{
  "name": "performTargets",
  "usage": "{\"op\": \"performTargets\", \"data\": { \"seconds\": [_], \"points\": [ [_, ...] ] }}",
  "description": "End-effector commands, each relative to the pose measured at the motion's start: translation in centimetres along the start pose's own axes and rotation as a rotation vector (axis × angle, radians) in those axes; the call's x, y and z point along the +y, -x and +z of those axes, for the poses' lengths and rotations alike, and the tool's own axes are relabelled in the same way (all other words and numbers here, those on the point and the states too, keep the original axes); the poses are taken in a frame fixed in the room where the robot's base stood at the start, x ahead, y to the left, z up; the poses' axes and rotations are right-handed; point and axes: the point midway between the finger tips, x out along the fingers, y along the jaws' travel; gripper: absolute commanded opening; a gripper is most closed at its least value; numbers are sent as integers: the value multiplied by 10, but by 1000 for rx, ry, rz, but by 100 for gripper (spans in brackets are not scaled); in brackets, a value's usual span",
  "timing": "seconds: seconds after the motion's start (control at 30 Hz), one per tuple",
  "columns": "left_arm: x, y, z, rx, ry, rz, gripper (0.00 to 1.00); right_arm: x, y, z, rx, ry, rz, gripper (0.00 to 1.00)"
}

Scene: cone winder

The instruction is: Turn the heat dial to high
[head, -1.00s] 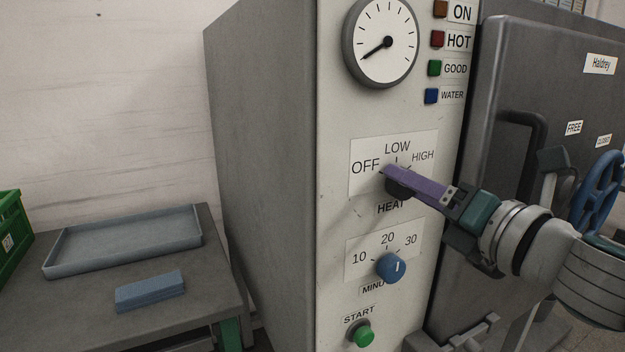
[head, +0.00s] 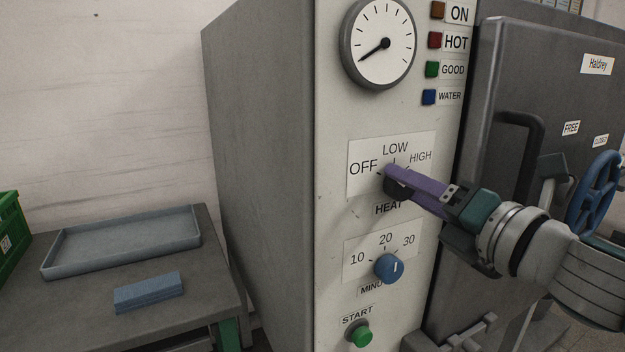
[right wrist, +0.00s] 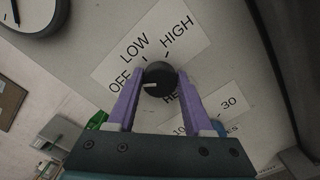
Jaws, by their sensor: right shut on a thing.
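The heat dial (head: 394,189) is a round black knob on the machine's pale front panel, below the OFF, LOW and HIGH labels. In the right wrist view the dial (right wrist: 159,78) shows a white pointer line directed left, toward OFF. My right gripper (head: 389,180) has purple fingers and reaches in from the right, covering part of the dial in the head view. In the right wrist view, its fingers (right wrist: 158,82) sit on both sides of the dial and are shut on it. My left gripper is not in view.
A blue minutes knob (head: 389,268) and a green start button (head: 361,336) sit below on the panel. A gauge (head: 380,43) and several coloured lamps are above. A dark door with a blue handwheel (head: 594,194) is at right. A grey tray (head: 122,240) rests on a side table.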

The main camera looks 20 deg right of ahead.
Motion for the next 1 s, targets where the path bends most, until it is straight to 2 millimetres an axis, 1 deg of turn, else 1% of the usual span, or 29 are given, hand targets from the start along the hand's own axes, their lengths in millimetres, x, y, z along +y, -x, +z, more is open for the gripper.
{"op": "performTargets", "data": {
  "seconds": [1.0],
  "points": [
    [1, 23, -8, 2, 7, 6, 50, -2, 0, 0, -1, -947, 0, 0]
  ]
}}
